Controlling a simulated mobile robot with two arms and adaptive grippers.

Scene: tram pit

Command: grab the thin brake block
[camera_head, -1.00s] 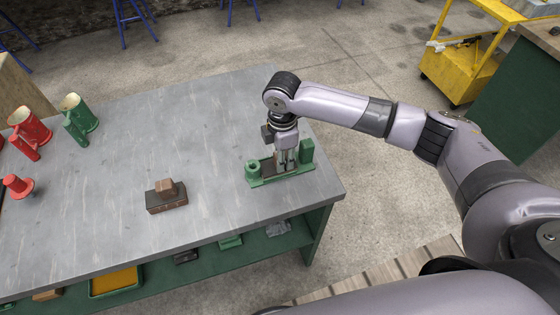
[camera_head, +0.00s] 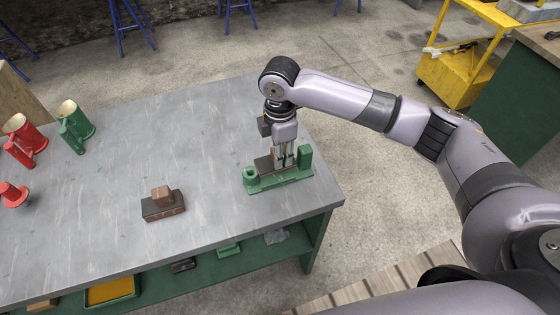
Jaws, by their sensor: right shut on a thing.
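A green holder (camera_head: 280,183) stands near the right end of the grey workbench, with raised parts at both ends. My right gripper (camera_head: 283,163) points down into it, its fingers between the raised ends. It is shut on a thin brown brake block (camera_head: 263,163), which shows to the left of the fingers. The rest of the block is hidden by the fingers, and I cannot tell whether it touches the holder's base. A second block (camera_head: 163,208), dark with a smaller brown piece on top, lies on the bench to the left. My left gripper is not in view.
The bench (camera_head: 190,130) is clear in the middle. A yellow cart (camera_head: 462,70) stands at the back right.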

